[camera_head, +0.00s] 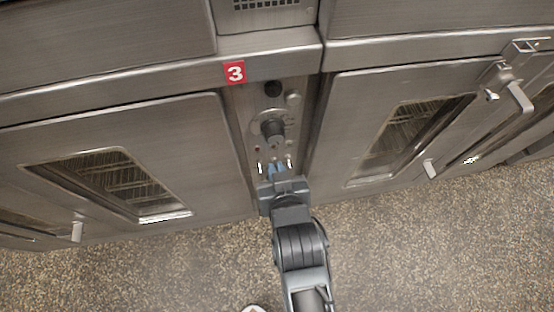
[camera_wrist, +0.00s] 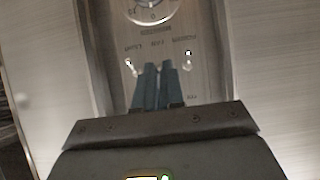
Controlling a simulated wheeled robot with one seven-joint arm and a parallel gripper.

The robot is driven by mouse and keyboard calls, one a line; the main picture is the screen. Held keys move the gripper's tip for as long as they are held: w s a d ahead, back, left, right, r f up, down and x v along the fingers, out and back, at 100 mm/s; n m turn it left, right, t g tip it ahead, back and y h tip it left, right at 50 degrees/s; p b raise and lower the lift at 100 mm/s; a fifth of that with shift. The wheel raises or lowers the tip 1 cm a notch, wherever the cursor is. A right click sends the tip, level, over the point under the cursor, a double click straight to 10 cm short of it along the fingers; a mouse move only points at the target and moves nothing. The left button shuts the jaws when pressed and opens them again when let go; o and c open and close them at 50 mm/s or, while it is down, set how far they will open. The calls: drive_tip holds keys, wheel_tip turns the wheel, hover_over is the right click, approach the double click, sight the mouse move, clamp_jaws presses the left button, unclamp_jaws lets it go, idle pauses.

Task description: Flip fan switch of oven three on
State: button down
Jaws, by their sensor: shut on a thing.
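Oven three's narrow control panel (camera_head: 238,112) carries a red "3" sign (camera_head: 235,72) above it. Near the panel's bottom is a row of small toggle switches. The left toggle (camera_wrist: 130,66) and the right toggle (camera_wrist: 187,66) show in the wrist view, one on each side of my fingers. My gripper (camera_wrist: 158,68) covers the middle of the row, under a small label that seems to read FAN. Its blue-grey fingers are close together on the fan switch, which they hide. In the head view my gripper (camera_head: 275,166) reaches the panel from below. The fan switch's position cannot be seen.
A round dial (camera_wrist: 152,8) sits above the switches, and a dark knob (camera_head: 273,130) shows in the head view. Closed oven doors with windows flank the panel, the left door (camera_head: 190,130) and the right door (camera_head: 350,110). The speckled floor (camera_head: 420,245) in front is clear.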

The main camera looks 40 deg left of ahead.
drive_tip(key=r+g+h+p, duration=0.1)
drive_tip(key=p, duration=0.2)
drive_tip(key=g+h+p, duration=0.1)
drive_tip(key=p, duration=0.2)
drive_tip(key=shift+w+a+r, duration=0.2)
drive_tip(key=shift+w+r, duration=0.05)
drive_tip(key=shift+r, duration=0.15)
drive_tip(key=g+h+p, duration=0.1)
drive_tip(key=p, duration=0.2)
drive_tip(key=shift+w+a+h, duration=0.1)
drive_tip(key=shift+h, duration=0.2)
drive_tip(key=shift+p, duration=0.35)
drive_tip(key=c, duration=1.2)
unclamp_jaws()
drive_tip(key=shift+a, duration=0.1)
drive_tip(key=shift+c, duration=0.2)
drive_tip(key=p+v, duration=0.1)
drive_tip(key=v, duration=0.6)
drive_tip(key=shift+r, duration=0.35)
